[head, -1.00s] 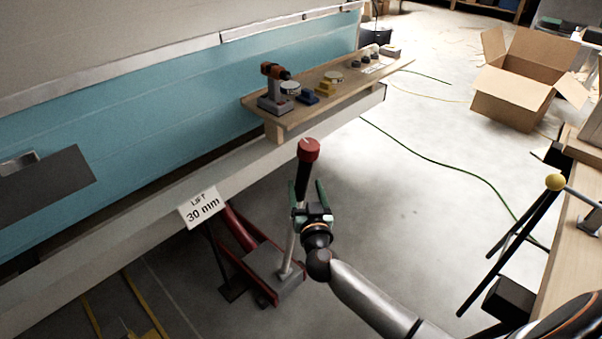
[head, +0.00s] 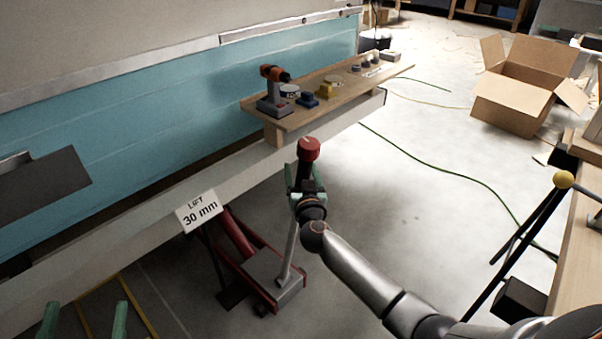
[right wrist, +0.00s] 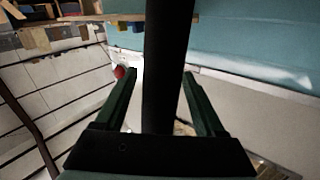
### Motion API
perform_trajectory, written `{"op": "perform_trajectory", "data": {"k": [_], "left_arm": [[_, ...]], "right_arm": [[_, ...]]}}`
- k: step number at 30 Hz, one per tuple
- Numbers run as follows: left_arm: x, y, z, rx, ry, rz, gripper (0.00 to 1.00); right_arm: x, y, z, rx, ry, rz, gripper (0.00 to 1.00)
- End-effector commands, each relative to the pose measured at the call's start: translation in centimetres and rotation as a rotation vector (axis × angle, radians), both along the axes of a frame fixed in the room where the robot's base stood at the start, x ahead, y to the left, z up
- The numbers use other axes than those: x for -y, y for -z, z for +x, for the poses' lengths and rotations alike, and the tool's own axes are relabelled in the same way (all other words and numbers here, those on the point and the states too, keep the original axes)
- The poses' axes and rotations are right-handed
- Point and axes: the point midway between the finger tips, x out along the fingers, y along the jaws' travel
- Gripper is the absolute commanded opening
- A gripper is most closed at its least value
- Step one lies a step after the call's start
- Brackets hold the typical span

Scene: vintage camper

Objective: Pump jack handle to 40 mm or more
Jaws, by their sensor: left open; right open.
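The red floor jack (head: 262,272) stands under the pale sill of the camper. Its handle (head: 308,150) has a red cap, a black grip and a grey lower rod (head: 289,250), and leans slightly right at the top. A sign (head: 199,211) above the jack reads "LIFT 30 mm". My right gripper (head: 305,187) is at the black grip. In the right wrist view the grip (right wrist: 168,60) passes between its open green fingers (right wrist: 160,75); contact is unclear. My left gripper (head: 84,305) is open and empty at the bottom left, only its fingertips showing.
A wooden shelf (head: 350,88) with a drill (head: 274,92) and small items lies beyond the handle. An open cardboard box (head: 510,105) stands on the floor at the upper right. A wooden bench edge is at the right.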

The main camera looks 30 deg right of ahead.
Motion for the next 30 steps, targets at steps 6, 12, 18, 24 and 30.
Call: {"op": "perform_trajectory", "data": {"k": [6, 12, 18, 24, 30], "left_arm": [[0.01, -0.23, -0.04, 0.009, 0.001, 0.0, 0.93], [0.01, -0.2, -0.03, 0.008, 0.001, 0.001, 0.93], [0.0, -0.18, -0.02, 0.008, 0.001, 0.001, 0.93], [0.0, -0.17, -0.02, 0.006, 0.001, 0.0, 0.93], [0.0, -0.16, -0.02, 0.006, 0.001, 0.0, 0.93]], "right_arm": [[0.05, -0.04, 0.09, 0.0, 0.0, 0.0, 0.71], [0.04, -0.04, 0.07, 0.0, 0.0, 0.0, 0.58], [0.03, -0.03, 0.07, 0.0, 0.0, 0.0, 0.35], [0.02, -0.02, 0.06, 0.0, 0.0, 0.0, 0.13], [0.01, -0.01, 0.06, 0.0, 0.0, 0.0, 0.0]]}}
